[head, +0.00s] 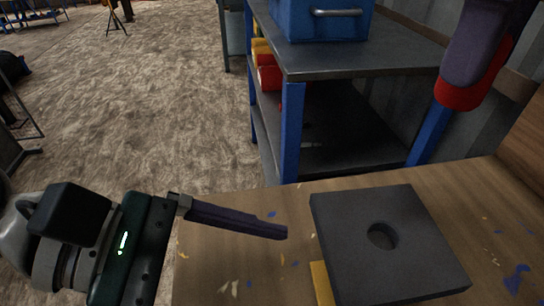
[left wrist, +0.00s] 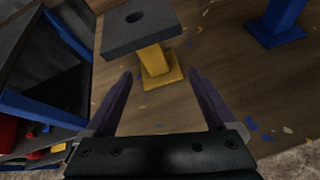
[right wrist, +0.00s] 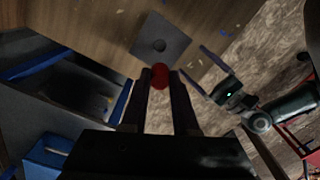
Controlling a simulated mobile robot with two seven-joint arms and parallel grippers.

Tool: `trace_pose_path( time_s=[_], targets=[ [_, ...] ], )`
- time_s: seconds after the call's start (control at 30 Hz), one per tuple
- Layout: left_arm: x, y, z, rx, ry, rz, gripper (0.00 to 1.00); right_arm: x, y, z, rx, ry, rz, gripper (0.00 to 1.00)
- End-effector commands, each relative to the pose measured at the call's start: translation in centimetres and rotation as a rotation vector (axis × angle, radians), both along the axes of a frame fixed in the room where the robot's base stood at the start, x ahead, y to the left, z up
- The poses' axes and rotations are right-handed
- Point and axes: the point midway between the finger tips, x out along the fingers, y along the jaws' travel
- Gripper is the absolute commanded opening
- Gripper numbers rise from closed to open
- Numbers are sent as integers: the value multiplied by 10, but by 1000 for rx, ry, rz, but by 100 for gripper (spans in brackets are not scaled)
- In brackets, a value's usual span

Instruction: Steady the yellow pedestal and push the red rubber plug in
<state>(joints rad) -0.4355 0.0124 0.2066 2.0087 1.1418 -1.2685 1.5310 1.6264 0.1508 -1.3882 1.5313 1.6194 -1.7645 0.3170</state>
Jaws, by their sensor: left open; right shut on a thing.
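The yellow pedestal (left wrist: 155,60) stands on the wooden table and carries a grey square plate (head: 345,230) with a round hole (head: 382,235). In the head view the plate hides most of the pedestal. My left gripper (left wrist: 160,75) is open, its fingers pointing toward the yellow post, which shows between them beyond the tips. In the head view one of its fingers shows left of the plate. My right gripper (head: 473,78) is shut on the red rubber plug (head: 468,95), above and behind the plate. The plug also shows in the right wrist view (right wrist: 160,76), apart from the plate.
A blue-legged workbench (head: 345,60) with a blue box (head: 320,20) stands behind the table (head: 235,260). Red and yellow items sit on its shelf. A blue pedestal (left wrist: 277,25) shows in the left wrist view.

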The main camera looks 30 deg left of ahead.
Motion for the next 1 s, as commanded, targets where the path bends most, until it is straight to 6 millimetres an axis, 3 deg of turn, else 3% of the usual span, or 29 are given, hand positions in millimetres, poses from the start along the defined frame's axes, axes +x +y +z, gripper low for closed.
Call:
trace_pose_path(
  time_s=[0.17,0.47,1.0],
  targets=[
    [11,2,10,-175,106,124,90,0,0,0,0,0,0,0],
    [16,-4,9,-201,120,138,90,0,0,0,0,0,0,0],
    [64,-78,-28,-197,120,137,90,0,0,0,0,0,0,0]
  ],
)
